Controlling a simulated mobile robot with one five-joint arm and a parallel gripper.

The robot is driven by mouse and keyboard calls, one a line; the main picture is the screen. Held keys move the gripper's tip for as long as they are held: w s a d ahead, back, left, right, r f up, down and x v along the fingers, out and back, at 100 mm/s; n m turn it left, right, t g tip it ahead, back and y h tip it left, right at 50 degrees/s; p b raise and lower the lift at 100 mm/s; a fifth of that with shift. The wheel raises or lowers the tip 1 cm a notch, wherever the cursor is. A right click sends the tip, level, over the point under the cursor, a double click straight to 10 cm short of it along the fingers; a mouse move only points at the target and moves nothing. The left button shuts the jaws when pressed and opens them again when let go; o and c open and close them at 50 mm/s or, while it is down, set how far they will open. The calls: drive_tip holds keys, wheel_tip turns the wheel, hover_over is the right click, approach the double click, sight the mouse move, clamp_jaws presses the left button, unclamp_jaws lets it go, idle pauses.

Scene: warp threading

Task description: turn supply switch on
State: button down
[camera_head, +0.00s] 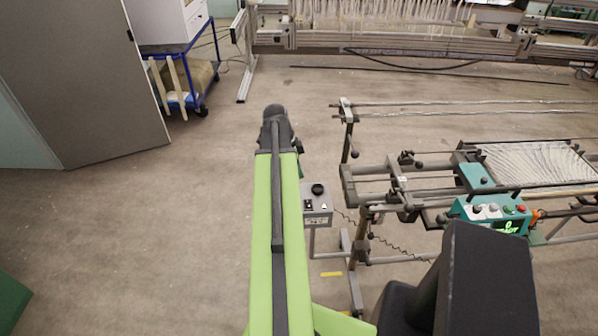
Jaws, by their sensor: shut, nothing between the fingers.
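A small grey box (318,219) stands on a post just right of my arm, near the middle of the view. A round black knob and small black-and-white switches are on its top. One of these may be the supply switch, but its label and position are too small to read. My green arm reaches up the middle and partly covers the box's left side. The arm's dark far joint is beyond the box. My gripper's fingers do not show; the arm hides them.
A machine frame with metal rails (390,187) and a teal control panel (490,210) with coloured buttons stands to the right. A coiled cable runs from the grey box towards it. A blue cart (187,62) and a grey door panel are at back left.

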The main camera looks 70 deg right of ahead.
drive_tip(key=d+p+v, duration=0.1)
drive_tip(key=p+v, duration=1.2)
drive_tip(key=shift+d+r, duration=0.45)
drive_tip(key=shift+d, duration=0.05)
